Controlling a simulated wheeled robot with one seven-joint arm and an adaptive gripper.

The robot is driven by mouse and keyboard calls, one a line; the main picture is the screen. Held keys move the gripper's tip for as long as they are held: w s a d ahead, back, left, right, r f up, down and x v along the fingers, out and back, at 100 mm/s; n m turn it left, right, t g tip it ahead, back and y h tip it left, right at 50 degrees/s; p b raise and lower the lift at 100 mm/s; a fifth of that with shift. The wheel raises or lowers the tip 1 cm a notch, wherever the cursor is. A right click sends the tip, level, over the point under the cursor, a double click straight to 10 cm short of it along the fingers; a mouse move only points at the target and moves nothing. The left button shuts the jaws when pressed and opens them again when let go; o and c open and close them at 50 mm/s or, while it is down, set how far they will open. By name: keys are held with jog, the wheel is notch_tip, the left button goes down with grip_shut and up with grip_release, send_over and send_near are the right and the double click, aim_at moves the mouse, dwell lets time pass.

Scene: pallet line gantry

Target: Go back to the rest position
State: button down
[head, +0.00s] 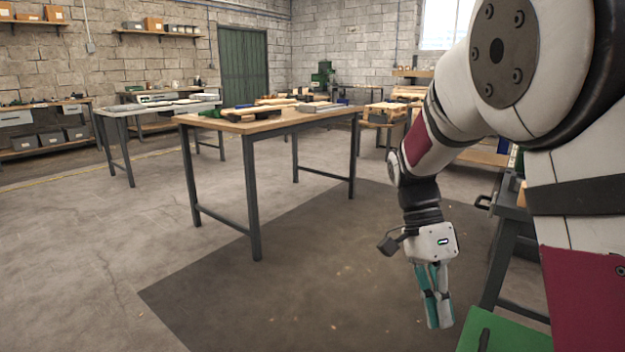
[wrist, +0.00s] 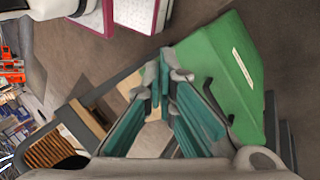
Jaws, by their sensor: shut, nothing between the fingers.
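My gripper (head: 437,318) hangs pointing down at the end of my arm on the right of the head view. Its teal-lined fingers are closed together with nothing between them. In the wrist view the fingers (wrist: 163,95) come together near the middle of the picture. The gripper is above the dark floor mat (head: 340,275) in the head view, left of a green case. I cannot tell its exact height or its distance from the case.
The green case (head: 505,335), also in the wrist view (wrist: 222,85), is close by at lower right. A dark-legged bench (head: 508,210) stands at right. A wooden-topped workbench (head: 265,124) with tools stands ahead. The floor left of it (head: 90,240) is clear.

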jog(key=s+r+n+t+y, duration=0.1)
jog(key=s+r+n+t, duration=0.1)
jog(key=s+r+n, duration=0.35)
jog(key=s+r+n+t+y, duration=0.1)
jog(key=s+r+n, duration=0.15)
jog(key=s, duration=0.55)
jog(key=s+a+f+n+t, duration=0.25)
jog(key=s+n, duration=0.45)
jog(key=s, duration=0.5)
notch_tip(320, 180, up, 31)
jog(key=d+t+p, duration=0.1)
jog(key=t+p, duration=0.3)
jog(key=p, duration=2.5)
jog(key=shift+s+d+n, duration=0.15)
jog(key=shift+n, duration=0.15)
jog(key=shift+r+t, duration=0.1)
jog(key=shift+t, duration=0.15)
